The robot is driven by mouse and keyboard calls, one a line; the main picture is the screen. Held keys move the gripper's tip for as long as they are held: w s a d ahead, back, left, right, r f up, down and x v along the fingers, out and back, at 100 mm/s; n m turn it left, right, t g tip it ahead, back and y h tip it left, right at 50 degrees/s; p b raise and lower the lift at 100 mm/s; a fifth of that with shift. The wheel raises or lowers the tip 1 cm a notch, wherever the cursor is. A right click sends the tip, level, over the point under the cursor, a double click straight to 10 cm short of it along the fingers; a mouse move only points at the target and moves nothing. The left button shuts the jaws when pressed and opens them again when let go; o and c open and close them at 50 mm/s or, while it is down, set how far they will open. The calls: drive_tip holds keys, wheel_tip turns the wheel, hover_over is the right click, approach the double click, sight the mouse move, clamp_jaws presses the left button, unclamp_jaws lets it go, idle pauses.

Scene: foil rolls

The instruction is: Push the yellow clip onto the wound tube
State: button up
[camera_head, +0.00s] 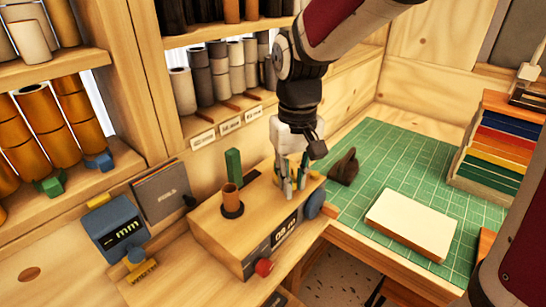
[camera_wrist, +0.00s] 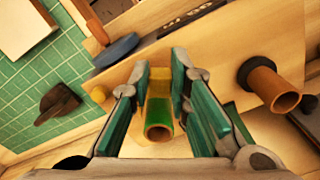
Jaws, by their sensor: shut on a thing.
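The yellow clip (camera_wrist: 158,82) is between the fingertips of my gripper (camera_wrist: 160,85) in the wrist view. My gripper is shut on it. A short green-wrapped tube (camera_wrist: 159,124), the wound tube, lies between the fingers with its orange-lined open end facing the camera. The clip is at the tube's far end; I cannot tell whether it is around the tube or only against it. In the head view my gripper (camera_head: 290,180) points down over the right part of the wooden box, and its fingers mostly hide the clip and tube.
On the wooden box (camera_head: 213,227), a bare brown tube (camera_head: 231,197) stands in a black ring, with a green post (camera_head: 233,163) behind it. A blue knob (camera_head: 315,203) is at the box's right end. A pale block (camera_head: 411,224) lies on the green mat (camera_head: 391,165); shelves stand behind.

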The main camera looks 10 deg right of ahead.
drive_tip(key=shift+w, duration=0.7)
drive_tip(key=shift+w+a, duration=0.1)
drive_tip(key=shift+w, duration=0.3)
idle(0.8)
drive_tip(key=o, duration=0.8)
drive_tip(key=shift+o, duration=0.2)
wheel_tip(320, 180, up, 12)
idle(0.7)
